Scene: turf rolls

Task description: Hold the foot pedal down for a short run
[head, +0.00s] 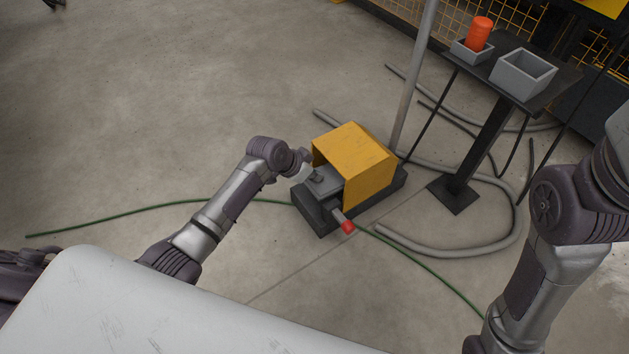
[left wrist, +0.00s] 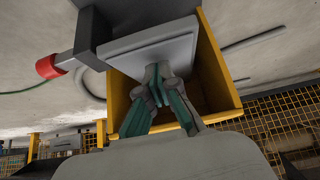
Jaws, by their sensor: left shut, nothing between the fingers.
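The foot pedal stands on the floor: a dark base (head: 315,213), a yellow hood (head: 362,158) and a grey pedal plate (head: 327,182) under the hood's open front. A short bar with a red end (head: 347,227) sticks out from its front side. My left gripper (head: 316,178) is at the pedal plate, in front of the hood opening. In the left wrist view the shut fingers (left wrist: 160,86) are over the grey plate (left wrist: 150,50), inside the yellow hood (left wrist: 222,62). I cannot tell whether they touch or press the plate. My right gripper is out of view; only my right arm shows.
A dark stand (head: 487,135) behind the pedal carries a grey tray (head: 523,75) and an orange cylinder (head: 479,33) in a small box. A grey pole (head: 413,75) rises beside the hood. A green cable (head: 130,212) and grey hoses (head: 450,252) lie on the floor.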

